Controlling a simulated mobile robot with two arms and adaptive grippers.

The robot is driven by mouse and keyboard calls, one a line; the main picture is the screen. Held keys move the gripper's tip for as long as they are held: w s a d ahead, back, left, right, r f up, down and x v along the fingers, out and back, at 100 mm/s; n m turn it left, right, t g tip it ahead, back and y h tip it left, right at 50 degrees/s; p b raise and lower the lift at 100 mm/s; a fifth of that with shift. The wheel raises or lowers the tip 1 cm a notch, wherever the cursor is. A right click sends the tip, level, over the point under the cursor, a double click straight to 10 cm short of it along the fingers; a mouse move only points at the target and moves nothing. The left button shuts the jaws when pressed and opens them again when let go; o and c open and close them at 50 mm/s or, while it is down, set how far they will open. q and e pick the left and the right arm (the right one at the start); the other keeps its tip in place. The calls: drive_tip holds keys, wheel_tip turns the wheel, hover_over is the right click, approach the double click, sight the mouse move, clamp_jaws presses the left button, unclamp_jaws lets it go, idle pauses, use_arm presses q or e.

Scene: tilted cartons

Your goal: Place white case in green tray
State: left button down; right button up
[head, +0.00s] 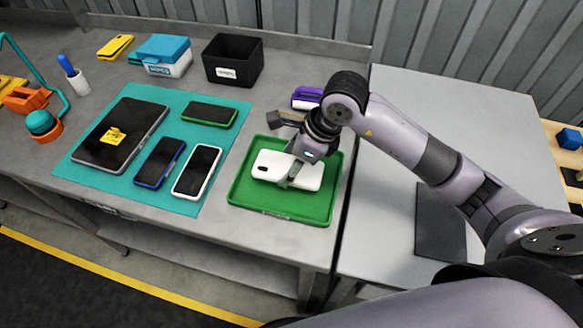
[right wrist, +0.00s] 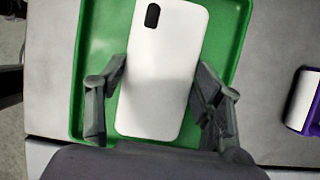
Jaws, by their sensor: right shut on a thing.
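The white case (head: 306,176) is over the green tray (head: 297,214), inside its rim as seen from the head. My right gripper (head: 292,180) is shut on the case, with a finger on each long side. In the right wrist view the white case (right wrist: 165,70) shows its back with a dark camera cutout, and the gripper fingers (right wrist: 158,100) flank its lower part. The green tray (right wrist: 95,45) is behind it. I cannot tell whether the case touches the tray floor. My left gripper is not in view.
A teal mat (head: 98,180) left of the tray holds a tablet (head: 100,148) and several phones. A black bin (head: 233,62), a blue-lidded box (head: 165,55) and a purple item (head: 306,97) stand behind. The grey table (head: 395,100) at right has free room.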

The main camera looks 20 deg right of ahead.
wheel_tip(320, 180, down, 2)
drive_tip(key=shift+f, duration=0.5)
drive_tip(key=o, duration=1.2)
drive_tip(key=shift+r, duration=0.1)
drive_tip(key=shift+r, duration=0.1)
drive_tip(key=b+v, duration=0.1)
drive_tip(key=v, duration=1.1)
